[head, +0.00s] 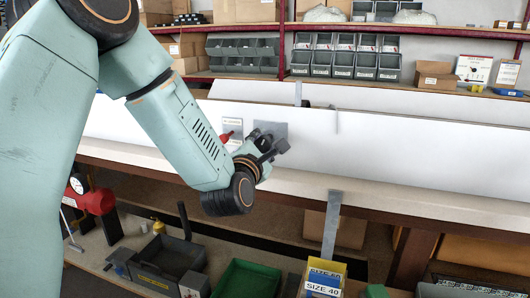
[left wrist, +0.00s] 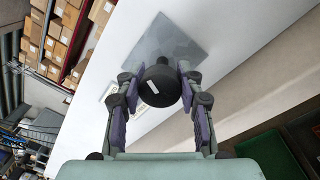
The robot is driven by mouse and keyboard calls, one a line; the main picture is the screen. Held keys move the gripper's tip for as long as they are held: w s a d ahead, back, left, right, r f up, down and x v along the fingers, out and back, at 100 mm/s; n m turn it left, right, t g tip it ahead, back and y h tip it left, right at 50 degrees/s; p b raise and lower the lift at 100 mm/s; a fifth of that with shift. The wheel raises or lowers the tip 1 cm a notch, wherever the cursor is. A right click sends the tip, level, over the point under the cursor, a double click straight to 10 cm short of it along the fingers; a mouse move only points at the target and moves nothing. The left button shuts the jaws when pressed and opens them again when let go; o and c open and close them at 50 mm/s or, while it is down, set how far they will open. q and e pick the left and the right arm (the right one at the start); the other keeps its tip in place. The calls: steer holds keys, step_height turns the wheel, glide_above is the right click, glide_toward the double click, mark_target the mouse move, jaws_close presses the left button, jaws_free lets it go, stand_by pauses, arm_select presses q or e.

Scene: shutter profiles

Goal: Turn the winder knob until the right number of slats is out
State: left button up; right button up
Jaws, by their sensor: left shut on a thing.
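The winder knob (left wrist: 158,88) is a round black knob with a small white mark on its face. It stands out from a grey square plate (left wrist: 172,42) on a long white panel; the plate also shows in the head view (head: 274,129). My left gripper (left wrist: 158,78) is shut on the knob, one finger on each side. In the head view my left gripper (head: 266,148) is at the panel and mostly hides the knob. I cannot make out any slats for certain. My right gripper is in neither view.
A small label plate with a red part (head: 227,136) sits left of the knob. Grey strips stand at the panel top (head: 298,93) and below the bench edge (head: 331,222). Shelves with grey bins (head: 343,62) are behind. A green tray (head: 247,279) and yellow box (head: 325,277) are below.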

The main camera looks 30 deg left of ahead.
arm_select(q)
steer(key=n+b, duration=0.3)
steer(key=n, duration=0.2)
steer(key=shift+f, duration=0.1)
steer(key=shift+s, duration=0.1)
stand_by(0.6)
steer(key=o, duration=1.1)
steer(key=shift+a, duration=0.1)
steer(key=shift+c, duration=0.2)
steer(key=shift+o, duration=0.7)
steer(key=v, duration=0.7)
steer(key=shift+s, duration=0.2)
